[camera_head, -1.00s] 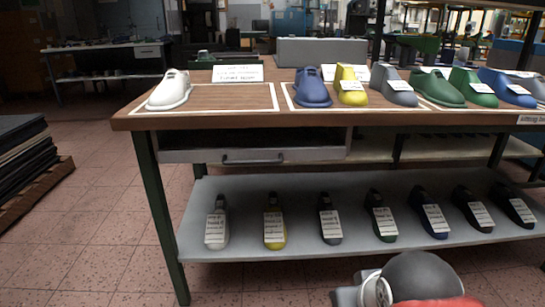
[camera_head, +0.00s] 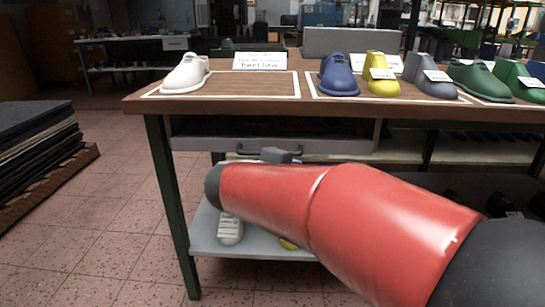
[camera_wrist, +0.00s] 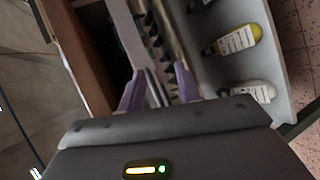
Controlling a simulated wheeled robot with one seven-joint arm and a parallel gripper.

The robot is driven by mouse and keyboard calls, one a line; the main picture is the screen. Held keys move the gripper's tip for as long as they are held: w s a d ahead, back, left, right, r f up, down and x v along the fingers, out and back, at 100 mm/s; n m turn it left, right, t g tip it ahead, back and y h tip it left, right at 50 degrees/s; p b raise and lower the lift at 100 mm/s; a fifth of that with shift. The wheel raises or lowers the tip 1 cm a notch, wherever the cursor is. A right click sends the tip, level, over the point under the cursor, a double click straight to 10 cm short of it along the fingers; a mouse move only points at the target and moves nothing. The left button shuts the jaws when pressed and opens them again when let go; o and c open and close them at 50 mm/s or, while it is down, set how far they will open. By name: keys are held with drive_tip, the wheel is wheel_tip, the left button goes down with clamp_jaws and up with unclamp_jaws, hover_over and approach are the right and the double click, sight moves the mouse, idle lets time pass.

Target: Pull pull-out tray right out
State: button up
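The pull-out tray (camera_head: 340,146) is a grey tray under the front edge of the wooden table, with a dark gap above its front. Its dark bar handle (camera_head: 246,151) is on the front, partly hidden by my gripper and my red arm. My gripper (camera_head: 277,155) is at the handle, mostly hidden by the arm in the head view. In the wrist view, its two purple fingers (camera_wrist: 158,86) stand apart on either side of a narrow grey bar that looks like the handle (camera_wrist: 152,86). I cannot see either finger pressing on it.
The wooden table (camera_head: 225,107) carries a white shoe last (camera_head: 186,75) and coloured lasts such as the blue one (camera_head: 338,77). A lower grey shelf (camera_head: 262,246) holds labelled lasts. A stack of dark sheets (camera_head: 38,150) is at left. Floor is clear between stack and table.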

drive_tip(key=w+a+n+t, duration=0.3)
drive_tip(key=w+a, duration=0.1)
drive_tip(key=a, duration=0.4)
drive_tip(key=shift+y, duration=0.3)
drive_tip(key=x, duration=0.7)
drive_tip(key=shift+w+d+r, duration=0.1)
drive_tip(key=shift+d+r, duration=0.2)
drive_tip(key=shift+r, duration=0.05)
drive_tip(key=shift+c, duration=0.3)
clamp_jaws()
